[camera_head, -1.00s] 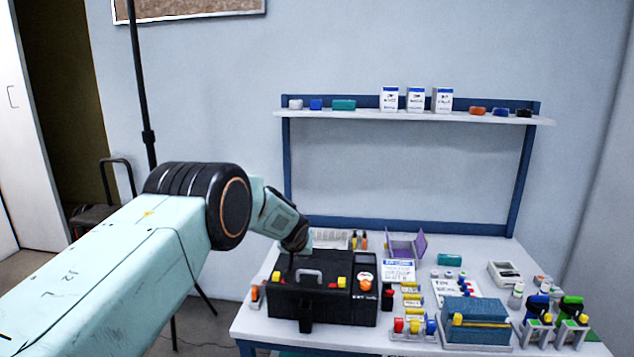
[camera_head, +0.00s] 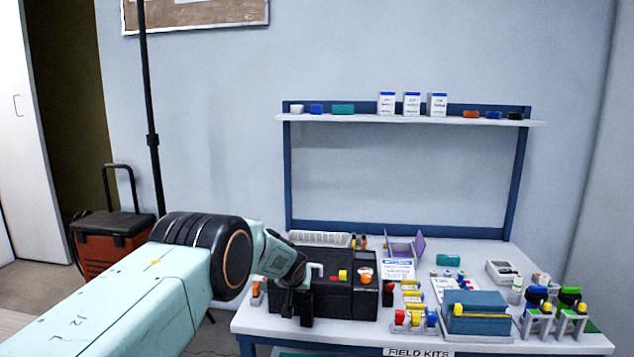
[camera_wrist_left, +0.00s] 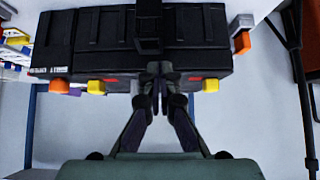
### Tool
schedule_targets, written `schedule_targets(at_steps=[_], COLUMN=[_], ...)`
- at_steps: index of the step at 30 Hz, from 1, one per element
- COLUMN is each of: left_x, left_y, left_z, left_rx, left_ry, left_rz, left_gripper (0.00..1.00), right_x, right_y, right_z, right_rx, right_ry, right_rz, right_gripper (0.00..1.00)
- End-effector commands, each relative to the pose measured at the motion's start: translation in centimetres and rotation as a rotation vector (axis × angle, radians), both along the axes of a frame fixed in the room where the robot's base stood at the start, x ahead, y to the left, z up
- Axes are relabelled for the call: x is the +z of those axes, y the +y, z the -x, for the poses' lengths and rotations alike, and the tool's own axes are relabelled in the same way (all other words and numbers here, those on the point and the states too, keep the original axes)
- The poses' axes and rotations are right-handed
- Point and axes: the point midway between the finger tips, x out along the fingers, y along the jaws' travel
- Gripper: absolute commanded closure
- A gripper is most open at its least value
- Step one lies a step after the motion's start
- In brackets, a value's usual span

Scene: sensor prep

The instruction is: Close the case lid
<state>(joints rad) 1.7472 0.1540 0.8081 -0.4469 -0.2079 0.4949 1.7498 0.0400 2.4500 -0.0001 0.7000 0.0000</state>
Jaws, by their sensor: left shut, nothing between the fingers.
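In the head view the gripper (camera_head: 290,302) is partly lost against the black case. My right gripper is not in view.
A small purple box (camera_head: 405,247) stands open behind. Several bottles and yellow-marked parts crowd the table to the right, with a teal case (camera_head: 477,308) at the front. A shelf (camera_head: 400,118) spans above. An orange-brown wheeled case (camera_head: 108,245) stands on the floor at left.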

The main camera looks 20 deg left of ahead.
Motion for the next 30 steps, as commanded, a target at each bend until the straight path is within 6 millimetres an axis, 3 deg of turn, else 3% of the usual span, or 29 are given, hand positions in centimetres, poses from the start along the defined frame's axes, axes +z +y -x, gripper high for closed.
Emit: schedule_targets(at_steps=[9, 25, 30], left_x=[-1.9, -1.9, -0.7], left_y=[0.1, 0.1, 0.2], left_z=[-0.3, -0.2, -0.2], left_rx=[-0.001, 0.000, 0.001], left_ry=[-0.001, -0.001, -0.001], left_rz=[-0.001, 0.000, 0.000], left_gripper=[1.00, 1.00, 1.00], right_x=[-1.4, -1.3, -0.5], right_y=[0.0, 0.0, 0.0], right_z=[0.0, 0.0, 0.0], right_rx=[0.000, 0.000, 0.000], right_ry=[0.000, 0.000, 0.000], right_rz=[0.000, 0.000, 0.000], right_gripper=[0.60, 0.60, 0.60])
